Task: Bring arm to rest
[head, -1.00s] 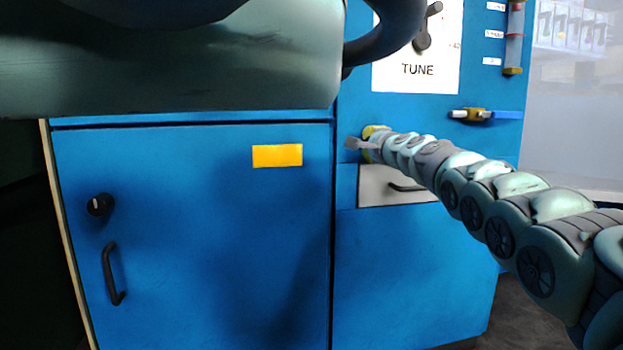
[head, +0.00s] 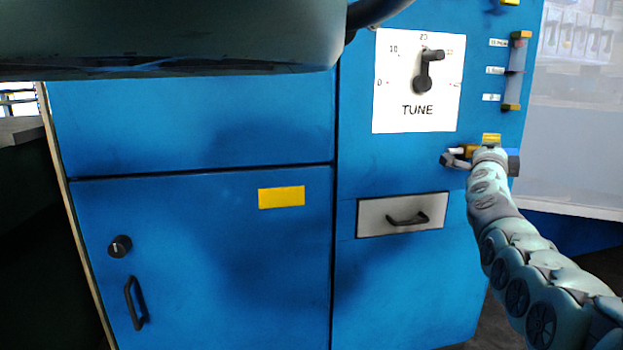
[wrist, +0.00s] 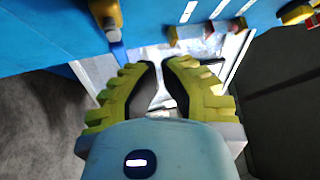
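My arm comes in from the lower right in the head view. My gripper (head: 490,141), with yellow finger pads, is at its far end, in front of the blue machine (head: 235,120). In the wrist view the two yellow fingers show a gap between their tips, with nothing clearly held.
The machine has a TUNE dial (head: 423,85), a drawer (head: 375,220), a door with a black handle (head: 135,302) and a yellow label (head: 281,197). A tube gauge (head: 515,72) is at upper right. A pale panel (head: 575,130) stands on the right.

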